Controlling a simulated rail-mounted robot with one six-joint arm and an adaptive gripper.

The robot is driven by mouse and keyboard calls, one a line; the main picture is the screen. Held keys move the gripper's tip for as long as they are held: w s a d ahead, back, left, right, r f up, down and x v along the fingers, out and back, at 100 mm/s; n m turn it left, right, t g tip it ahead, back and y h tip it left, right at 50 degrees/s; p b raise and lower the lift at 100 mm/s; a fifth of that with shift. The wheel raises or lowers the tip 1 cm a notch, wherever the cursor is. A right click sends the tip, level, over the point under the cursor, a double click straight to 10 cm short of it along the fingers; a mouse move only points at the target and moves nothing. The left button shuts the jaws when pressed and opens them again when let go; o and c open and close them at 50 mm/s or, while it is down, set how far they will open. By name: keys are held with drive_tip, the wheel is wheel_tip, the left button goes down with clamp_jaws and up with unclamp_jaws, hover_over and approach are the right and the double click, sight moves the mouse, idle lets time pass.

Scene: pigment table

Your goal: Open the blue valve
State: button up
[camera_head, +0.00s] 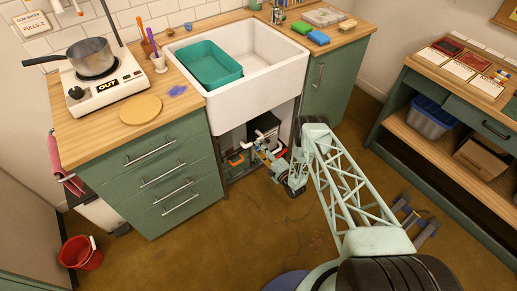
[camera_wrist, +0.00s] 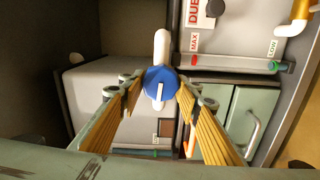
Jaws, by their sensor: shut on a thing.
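The blue valve (camera_wrist: 160,80) is a round blue knob with a white bar on it, in the middle of the wrist view. The white bar stands about upright in the picture, roughly in line with the white pipe (camera_wrist: 162,47) above. My gripper (camera_wrist: 157,94) has one finger on each side of the knob and is shut on it. In the head view my gripper (camera_head: 262,148) reaches into the dark space under the sink, where I cannot make out the blue valve.
A grey box (camera_wrist: 245,35) with a "MAX" and "LOW" tube (camera_wrist: 235,63) sits above right of the valve. A pale box (camera_wrist: 95,95) stands left. The white sink (camera_head: 262,75) is overhead, with green drawers (camera_head: 165,175) at its left. The brown floor in front is mostly open.

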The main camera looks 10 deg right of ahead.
idle(0.3)
drive_tip(key=o, duration=0.8)
drive_tip(key=shift+o, duration=0.2)
drive_tip(key=v, duration=1.2)
drive_tip(key=shift+w, duration=0.1)
